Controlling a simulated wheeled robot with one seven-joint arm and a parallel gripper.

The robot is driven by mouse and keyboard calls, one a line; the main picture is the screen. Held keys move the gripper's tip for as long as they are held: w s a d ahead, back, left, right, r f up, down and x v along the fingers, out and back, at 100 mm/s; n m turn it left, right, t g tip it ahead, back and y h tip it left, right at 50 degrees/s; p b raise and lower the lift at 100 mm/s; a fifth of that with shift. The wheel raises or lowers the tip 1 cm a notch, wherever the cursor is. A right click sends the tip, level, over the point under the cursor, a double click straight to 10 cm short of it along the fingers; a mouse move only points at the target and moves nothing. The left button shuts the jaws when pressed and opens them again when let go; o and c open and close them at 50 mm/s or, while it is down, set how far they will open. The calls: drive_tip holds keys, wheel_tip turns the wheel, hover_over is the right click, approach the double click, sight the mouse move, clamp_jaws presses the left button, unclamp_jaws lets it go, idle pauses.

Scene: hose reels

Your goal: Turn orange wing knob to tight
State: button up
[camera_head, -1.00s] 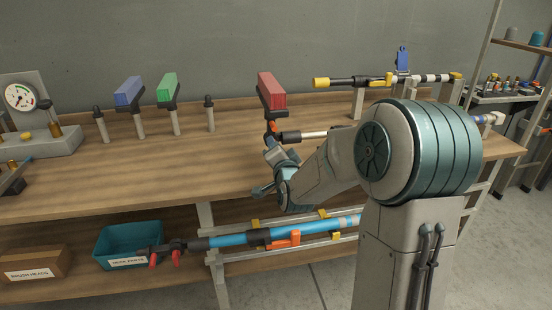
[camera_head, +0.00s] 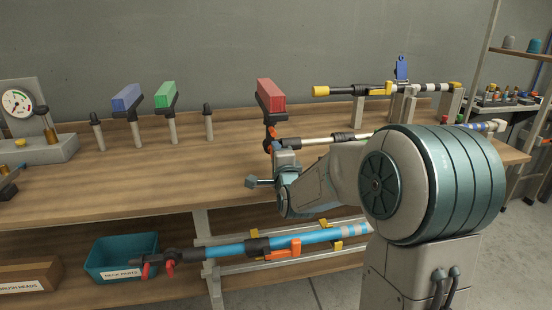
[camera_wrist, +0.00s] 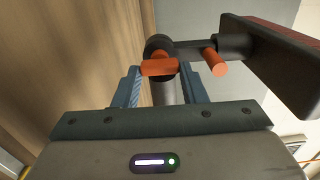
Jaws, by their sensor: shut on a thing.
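The orange wing knob (camera_wrist: 160,67) shows in the wrist view at the end of a dark collar, between my two blue-grey fingers. My gripper (camera_wrist: 159,78) is shut on it. A second orange peg (camera_wrist: 215,62) sticks out beside it, outside the fingers. In the head view the orange parts (camera_head: 269,138) show below a red block head (camera_head: 271,93) on a black bracket, at the end of a pale pole (camera_head: 318,139). My gripper's fingers there are small and partly hidden by my wrist. I cannot read how tight the knob is.
Blue (camera_head: 126,97) and green (camera_head: 166,94) block heads stand on posts at the left of the bench. A pressure gauge (camera_head: 17,102) is farther left. A pole with a yellow end (camera_head: 350,90) lies behind. Below are a teal bin (camera_head: 124,257) and a blue pole (camera_head: 225,251).

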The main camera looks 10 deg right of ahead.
idle(0.4)
drive_tip(key=o, duration=1)
drive_tip(key=s, duration=1.3)
drive_tip(key=shift+s+p, duration=0.35)
drive_tip(key=shift+s, duration=0.05)
drive_tip(key=s+r+n+g+p, duration=0.4)
drive_tip(key=s+n+g+p, duration=0.3)
drive_tip(key=s+n+p, duration=0.2)
drive_tip(key=s+r+n+g+p, duration=0.4)
drive_tip(key=s+n+g+p, duration=0.4)
drive_tip(key=s, duration=0.5)
drive_tip(key=shift+a+r+n+p, duration=0.25)
drive_tip(key=shift+a+n+p, duration=0.15)
drive_tip(key=shift+p, duration=0.2)
